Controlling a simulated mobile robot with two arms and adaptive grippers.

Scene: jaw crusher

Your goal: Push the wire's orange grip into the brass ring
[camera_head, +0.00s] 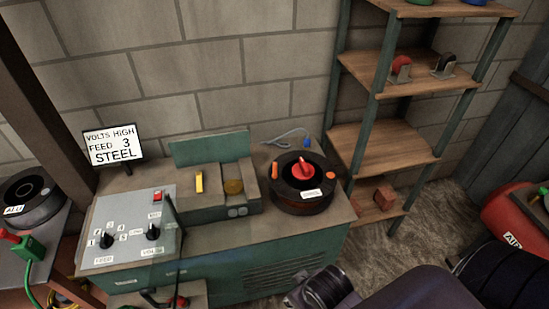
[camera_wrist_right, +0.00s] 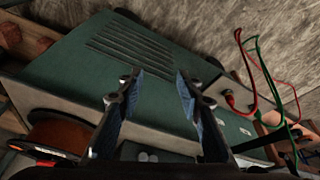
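A dark wire spool (camera_head: 301,196) with a red hub (camera_head: 305,168) sits on the right end of the green machine's top. A small orange piece (camera_head: 275,172) shows at its left edge, and another (camera_head: 330,175) at its right; I cannot tell for sure which is the wire's grip. A round brass piece (camera_head: 233,187), likely the ring, sits on the feed block left of the spool. My right gripper (camera_wrist_right: 154,78) is open and empty, in front of the machine's vented side. The spool's brown coil (camera_wrist_right: 62,136) shows lower left in the wrist view. My left gripper is out of view.
A grey cable with a blue end (camera_head: 307,141) lies behind the spool. A wooden shelf (camera_head: 385,150) and a red tank (camera_head: 510,213) stand at right.

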